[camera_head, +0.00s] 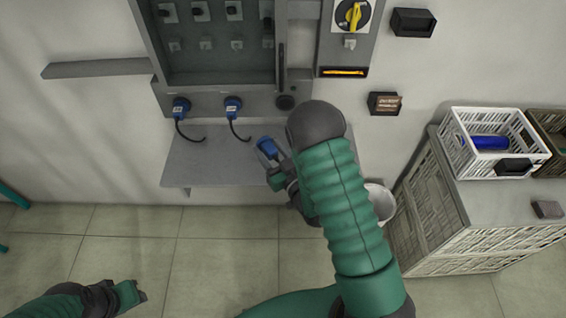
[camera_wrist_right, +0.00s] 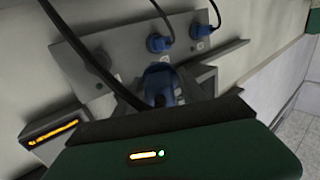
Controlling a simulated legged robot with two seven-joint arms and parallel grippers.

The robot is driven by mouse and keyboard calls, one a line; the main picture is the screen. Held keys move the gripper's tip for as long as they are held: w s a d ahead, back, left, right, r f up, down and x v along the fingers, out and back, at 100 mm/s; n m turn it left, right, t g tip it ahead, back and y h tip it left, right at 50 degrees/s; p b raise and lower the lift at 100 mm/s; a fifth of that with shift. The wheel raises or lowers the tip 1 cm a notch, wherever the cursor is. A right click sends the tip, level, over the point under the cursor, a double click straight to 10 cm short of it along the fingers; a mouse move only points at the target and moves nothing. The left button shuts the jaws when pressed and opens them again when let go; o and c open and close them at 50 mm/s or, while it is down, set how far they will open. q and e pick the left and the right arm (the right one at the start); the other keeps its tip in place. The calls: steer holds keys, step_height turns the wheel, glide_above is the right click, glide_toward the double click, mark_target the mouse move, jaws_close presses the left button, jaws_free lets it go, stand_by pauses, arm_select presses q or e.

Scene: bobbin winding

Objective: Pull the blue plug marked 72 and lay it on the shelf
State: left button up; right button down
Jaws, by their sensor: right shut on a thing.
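My right gripper (camera_head: 277,164) is shut on a blue plug (camera_head: 267,147). The plug is off the wall panel, in the air over or near the grey shelf (camera_head: 205,166). In the right wrist view the held plug (camera_wrist_right: 158,80) shows beyond the gripper's dark edge. Its marking cannot be read. An open dark socket (camera_head: 285,102) shows on the panel above it. Two other blue plugs, one at left (camera_head: 181,106) and one in the middle (camera_head: 232,106), sit in the panel with black cables hanging. My left gripper (camera_head: 138,291) is low at the left, apart from everything; its jaws are unclear.
A grey cabinet (camera_head: 215,85) stands above the plugs, with a yellow rotary switch (camera_head: 352,15) at its right. A white bucket (camera_head: 380,204) is partly behind my right arm. A white crate (camera_head: 475,165) stands at the right. The shelf's left part is clear.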

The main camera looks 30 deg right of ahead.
steer(key=w+d+b, duration=0.2)
steer(key=w+d, duration=0.4)
steer(key=d, duration=0.3)
steer(key=shift+w, duration=0.15)
stand_by(0.7)
steer(key=shift+d, duration=0.1)
steer(key=shift+f+b, duration=7.15)
steer(key=shift+f, duration=1.45)
steer(key=c, duration=0.6)
jaws_free()
steer(key=o, duration=0.5)
steer(key=shift+s+a+r+p, duration=0.1)
steer(key=shift+s+r+p, duration=0.05)
steer(key=shift+r+p, duration=1)
steer(key=shift+s+a+r+p, duration=0.15)
steer(key=shift+r+p, duration=0.7)
steer(key=shift+r, duration=0.5)
steer(key=shift+s+a+r+p, duration=0.1)
steer(key=shift+s+r+p, duration=0.05)
steer(key=shift+r+p, duration=1)
